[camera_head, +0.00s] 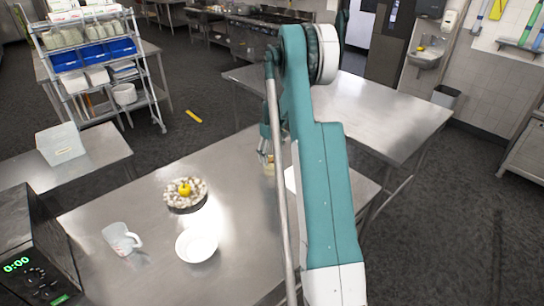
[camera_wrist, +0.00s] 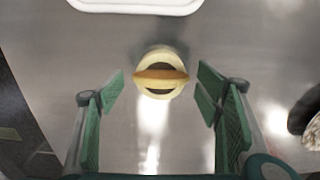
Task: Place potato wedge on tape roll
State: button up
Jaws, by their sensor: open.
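The tape roll (camera_wrist: 158,91), a pale cream ring, lies on the metal table in the wrist view. The potato wedge (camera_wrist: 161,74), a thin orange-brown piece, lies crosswise over the ring's opening and appears to rest on its rim. My gripper (camera_wrist: 160,88) is open, with one green-padded finger on each side of the roll and wedge and clear gaps to both. In the head view my gripper (camera_head: 266,148) is low over the table, partly hidden by my arm. A small part of the tape roll (camera_head: 269,168) shows below it; the wedge cannot be made out there.
A white tray or board (camera_wrist: 135,7) lies just beyond the roll. A patterned bowl with a yellow fruit (camera_head: 185,192), a white bowl (camera_head: 196,245) and a mug (camera_head: 122,238) stand on the table's left part. The table between them and my gripper is clear.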

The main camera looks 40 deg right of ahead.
jog(key=shift+r, duration=0.1)
notch_tip(320, 180, up, 12)
dwell(0.8)
dwell(0.3)
